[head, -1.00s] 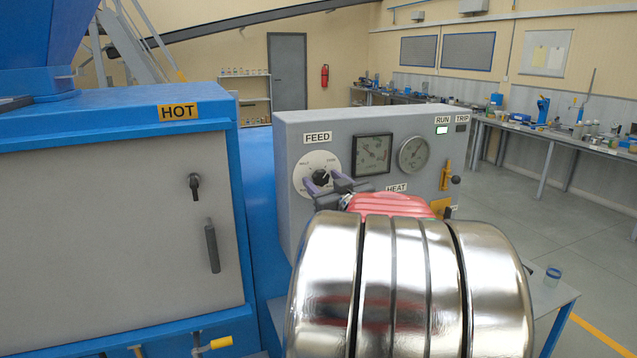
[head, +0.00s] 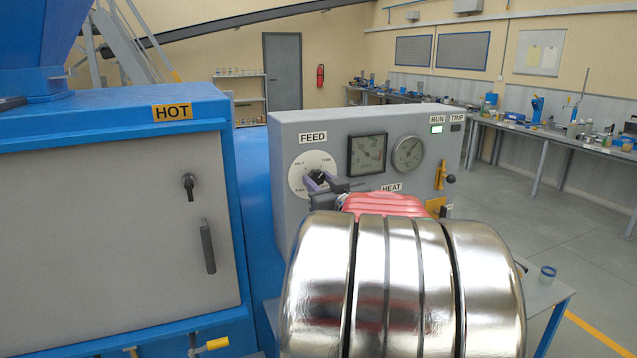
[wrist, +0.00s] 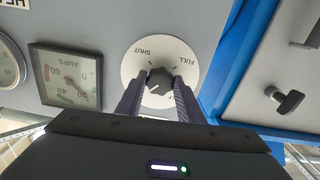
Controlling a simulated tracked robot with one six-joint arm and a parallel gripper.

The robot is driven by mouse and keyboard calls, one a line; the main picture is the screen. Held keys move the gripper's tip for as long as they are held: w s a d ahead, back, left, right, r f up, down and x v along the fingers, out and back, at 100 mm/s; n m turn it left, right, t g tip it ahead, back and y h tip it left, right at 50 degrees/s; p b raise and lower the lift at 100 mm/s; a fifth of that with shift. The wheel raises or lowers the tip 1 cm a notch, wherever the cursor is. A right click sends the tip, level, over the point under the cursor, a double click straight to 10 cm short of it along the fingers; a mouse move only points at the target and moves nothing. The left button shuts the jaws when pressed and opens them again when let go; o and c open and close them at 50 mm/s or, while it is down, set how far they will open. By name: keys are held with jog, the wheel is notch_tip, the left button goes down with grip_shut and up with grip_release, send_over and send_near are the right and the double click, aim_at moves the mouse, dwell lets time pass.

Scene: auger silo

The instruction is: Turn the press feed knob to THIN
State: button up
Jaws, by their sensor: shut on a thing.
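The press feed knob (head: 317,175) is dark and sits on a round white dial (head: 298,176) under the FEED label (head: 313,137). In the wrist view the knob (wrist: 160,81) stands between the two fingertips, with SHUT and FULL readable on the dial (wrist: 132,67). My gripper (head: 322,183) is shut on the knob, one finger on each side; it also shows in the wrist view (wrist: 160,88). The dial's small label at upper right is hard to read in the head view. The fingers hide part of the dial, and I cannot tell exactly where the knob points.
Two gauges (head: 367,154) (head: 408,152) sit right of the dial on the grey panel (head: 290,135). A blue machine marked HOT (head: 172,112) stands left.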

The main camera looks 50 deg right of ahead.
jog(key=shift+m, duration=0.4)
jog(key=o, duration=1.1)
jog(key=v, duration=1.4)
jog(key=shift+f, duration=0.1)
jog(key=shift+w, duration=0.15)
